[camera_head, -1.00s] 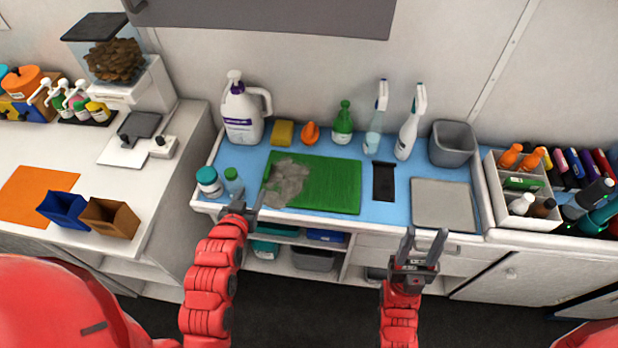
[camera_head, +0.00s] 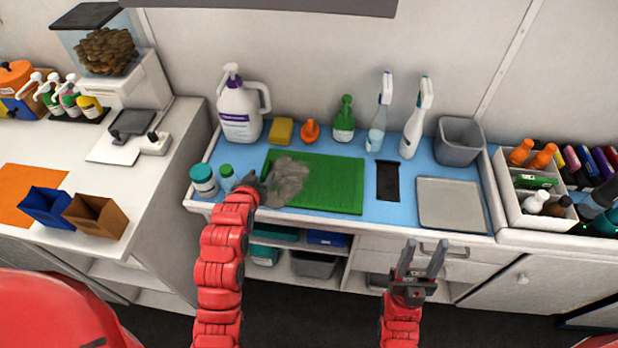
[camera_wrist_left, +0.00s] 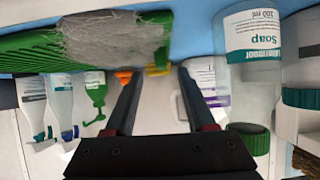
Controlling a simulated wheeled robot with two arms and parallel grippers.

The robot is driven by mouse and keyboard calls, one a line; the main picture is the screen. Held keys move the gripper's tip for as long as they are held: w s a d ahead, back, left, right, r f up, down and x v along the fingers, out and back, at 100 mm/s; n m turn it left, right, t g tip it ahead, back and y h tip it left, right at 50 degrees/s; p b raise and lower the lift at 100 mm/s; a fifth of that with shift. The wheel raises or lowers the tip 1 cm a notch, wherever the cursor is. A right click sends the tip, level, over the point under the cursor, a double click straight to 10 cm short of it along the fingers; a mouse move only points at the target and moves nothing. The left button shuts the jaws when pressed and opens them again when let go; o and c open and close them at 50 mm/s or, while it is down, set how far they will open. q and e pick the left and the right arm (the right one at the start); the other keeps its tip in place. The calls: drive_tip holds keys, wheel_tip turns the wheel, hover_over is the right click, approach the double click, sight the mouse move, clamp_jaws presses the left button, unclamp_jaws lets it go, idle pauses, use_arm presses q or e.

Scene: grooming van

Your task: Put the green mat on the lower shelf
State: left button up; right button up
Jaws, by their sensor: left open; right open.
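The green mat (camera_head: 330,186) lies flat on the blue counter top, with a clump of grey fur (camera_head: 287,180) over its left part. My left gripper (camera_head: 258,180) is open and empty beside the mat's left end, close to the fur; I cannot tell if it touches. The left wrist view shows the mat (camera_wrist_left: 30,52) and fur (camera_wrist_left: 115,38) at upper left of the open fingers (camera_wrist_left: 160,75). My right gripper (camera_head: 423,254) is open and empty in front of the counter. The lower shelf (camera_head: 285,277) is under the counter, partly hidden by my left arm.
A soap jar (camera_head: 204,181) and green-capped bottle (camera_head: 228,178) stand just left of my left gripper. A black strip (camera_head: 388,181) and grey tray (camera_head: 450,204) lie right of the mat. Bottles line the back. A grey bin (camera_head: 313,265) and teal bin (camera_head: 264,255) occupy the shelf.

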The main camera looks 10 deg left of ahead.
sight(265, 168)
use_arm(q)
drive_tip(key=shift+p+x, duration=0.55)
drive_tip(key=shift+x, duration=0.35)
drive_tip(key=x, duration=0.1)
drive_tip(key=p+x, duration=0.1)
drive_tip(key=x, duration=0.1)
drive_tip(key=shift+w+r, duration=0.15)
drive_tip(key=shift+r, duration=0.1)
drive_tip(key=shift+w+f, duration=0.2)
drive_tip(key=shift+f, duration=0.15)
drive_tip(key=shift+c, duration=0.3)
clamp_jaws()
drive_tip(key=shift+r, duration=0.1)
